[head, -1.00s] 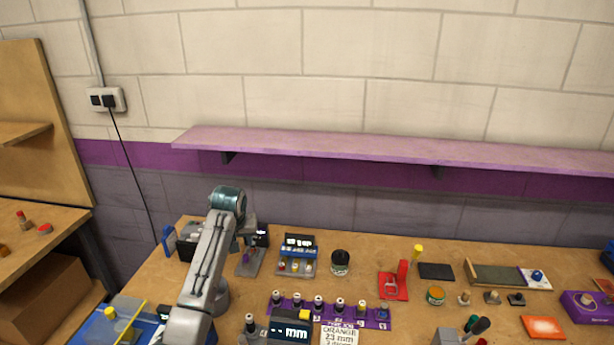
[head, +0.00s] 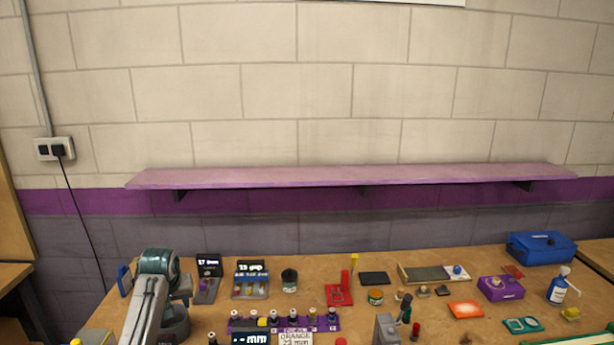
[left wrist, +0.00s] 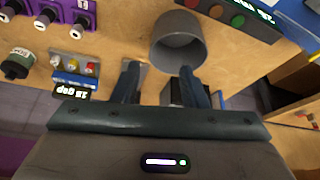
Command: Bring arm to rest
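My left arm reaches in from the lower left of the head view. Its gripper (head: 180,285) is above the left part of the workbench (head: 118,312), largely hidden by the wrist there. In the left wrist view the two fingers of my left gripper (left wrist: 161,86) stand apart with nothing held between them. A grey round cup (left wrist: 178,42) lies just beyond the fingertips in that view, apart from them. My right gripper does not show in either view.
Small gauge stands with displays (head: 208,265) (head: 251,268) are right of my left wrist. A purple rack (head: 285,325) with several pegs is in front. A blue box (head: 541,248) and a pump bottle (head: 559,286) stand at the right. A purple shelf (head: 350,176) hangs above.

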